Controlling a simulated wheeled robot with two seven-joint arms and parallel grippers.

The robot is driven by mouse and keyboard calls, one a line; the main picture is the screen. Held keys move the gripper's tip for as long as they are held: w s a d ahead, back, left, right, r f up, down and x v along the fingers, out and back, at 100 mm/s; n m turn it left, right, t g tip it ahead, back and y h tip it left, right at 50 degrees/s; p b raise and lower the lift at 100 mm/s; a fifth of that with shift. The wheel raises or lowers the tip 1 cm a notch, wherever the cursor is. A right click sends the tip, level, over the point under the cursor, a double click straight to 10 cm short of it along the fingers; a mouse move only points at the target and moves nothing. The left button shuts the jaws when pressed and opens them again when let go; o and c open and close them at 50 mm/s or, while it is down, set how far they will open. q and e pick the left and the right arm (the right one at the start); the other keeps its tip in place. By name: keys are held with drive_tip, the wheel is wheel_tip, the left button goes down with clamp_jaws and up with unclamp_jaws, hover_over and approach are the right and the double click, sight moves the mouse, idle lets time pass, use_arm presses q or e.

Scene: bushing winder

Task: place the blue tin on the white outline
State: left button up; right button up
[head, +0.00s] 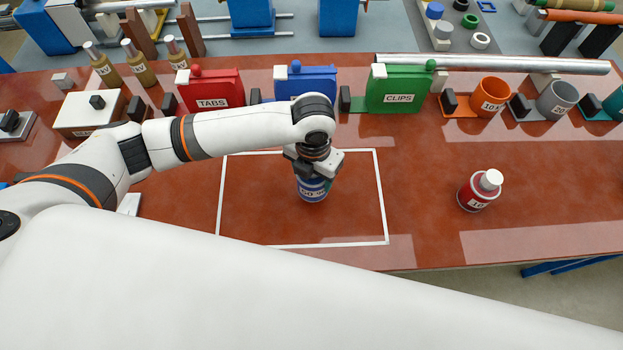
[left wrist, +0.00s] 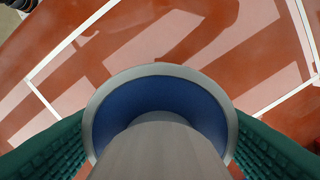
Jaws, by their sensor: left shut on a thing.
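The blue tin (head: 312,189) is within the white outline (head: 386,215) in the head view, towards its middle right. My left gripper (head: 314,172) is shut on the blue tin from above. In the left wrist view the tin (left wrist: 158,92) shows as a blue recess with a grey rim between the green finger pads. Lines of the white outline (left wrist: 75,38) show around it. I cannot tell whether the tin's base touches the table. My right gripper is not in view.
A red bottle with a white cap (head: 480,190) stands right of the outline. Red (head: 211,88), blue (head: 305,80) and green (head: 399,89) boxes stand behind it. An orange cup (head: 489,97) and a grey cup (head: 557,100) are at the back right. Bare table lies around the tin.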

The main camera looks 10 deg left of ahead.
sight(313, 181)
use_arm(q)
wheel_tip(313, 181, down, 3)
drive_tip(key=shift+f+p, duration=0.1)
drive_tip(key=shift+p, duration=0.25)
drive_tip(key=shift+f, duration=0.25)
drive_tip(key=shift+f, duration=0.2)
drive_tip(key=o, duration=1.1)
drive_tip(key=shift+r, duration=0.1)
